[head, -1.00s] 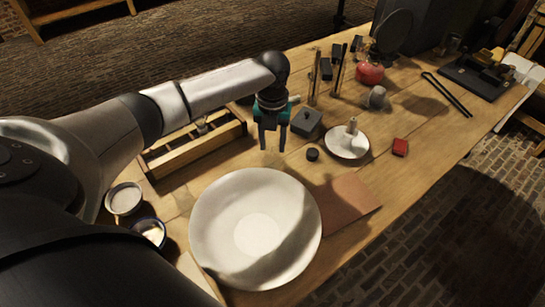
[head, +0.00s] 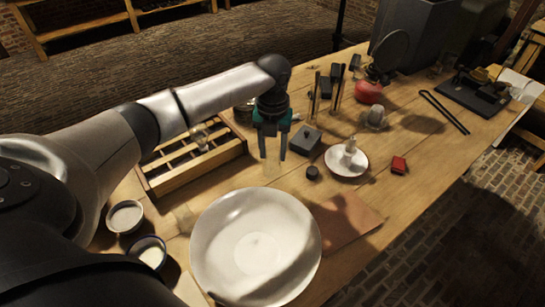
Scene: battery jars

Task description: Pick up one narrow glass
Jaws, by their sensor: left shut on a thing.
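My left gripper (head: 272,156) points down over the middle of the table, behind the large white bowl. Its two dark fingers stand a little apart. A faint, clear, pale shape, which looks like a narrow glass (head: 271,169), shows between and just below the fingertips. Its outline is hard to make out, and I cannot tell whether its foot touches the table. A small glassy thing (head: 199,138) is at the wooden divided tray (head: 195,170), partly behind my left arm. My right gripper is not in view.
The large white bowl (head: 225,245) fills the front. A grey box (head: 304,139), a dark knob (head: 312,172) and a white saucer (head: 346,170) with a candle stand right of the gripper. Two small bowls (head: 125,217) (head: 149,252) are at front left.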

